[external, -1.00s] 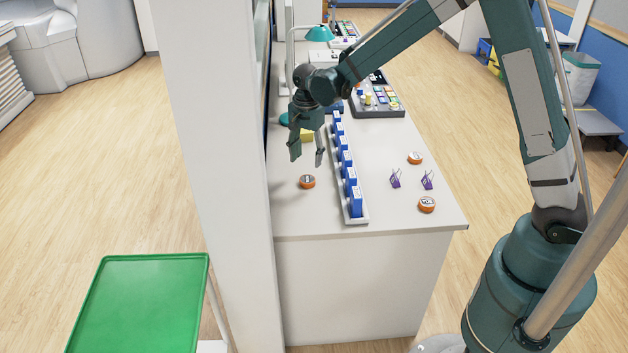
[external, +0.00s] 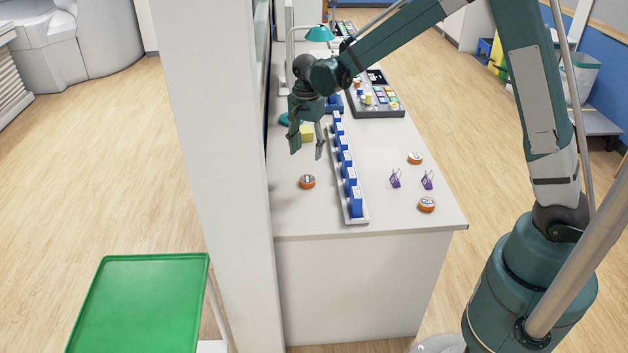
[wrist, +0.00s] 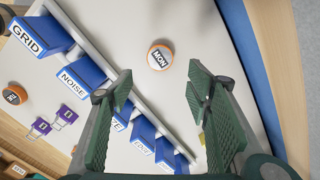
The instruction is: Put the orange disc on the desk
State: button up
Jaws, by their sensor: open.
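An orange disc (external: 307,181) with a dark marking on its top lies on the white desk (external: 310,215), left of the blue row. In the wrist view this disc (wrist: 160,56) reads "MON" and lies beyond the fingertips, roughly between their lines. Two more orange discs, one farther back (external: 415,158) and one nearer (external: 427,204), lie on the right part of the desk. My gripper (external: 307,153) is open and empty, above the desk and apart from the left disc. Its two ridged fingers (wrist: 158,82) are spread in the wrist view.
A rail of several blue labelled blocks (external: 348,170) runs beside the left disc. Two purple stands (external: 395,179) are on the right. A yellow block (external: 307,134) is behind my gripper. A white pillar (external: 220,150) borders the desk's left; a green tray (external: 140,260) stands front left.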

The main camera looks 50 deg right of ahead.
jog(key=shift+r, duration=0.1)
jog(key=s+d+r+n+t, duration=0.25)
jog(key=s+r+n, duration=0.45)
jog(key=s+r, duration=1)
jog(key=s+r+n+t, duration=0.1)
jog(key=s+n, duration=0.3)
jog(key=s, duration=0.6)
jog(key=s+r+n+t, duration=0.1)
jog(key=s+n+t, duration=0.2)
jog(key=s, duration=0.8)
jog(key=shift+s+d+r+n+t, duration=0.3)
jog(key=shift+d+r+n+t, duration=0.1)
jog(key=shift+n, duration=0.7)
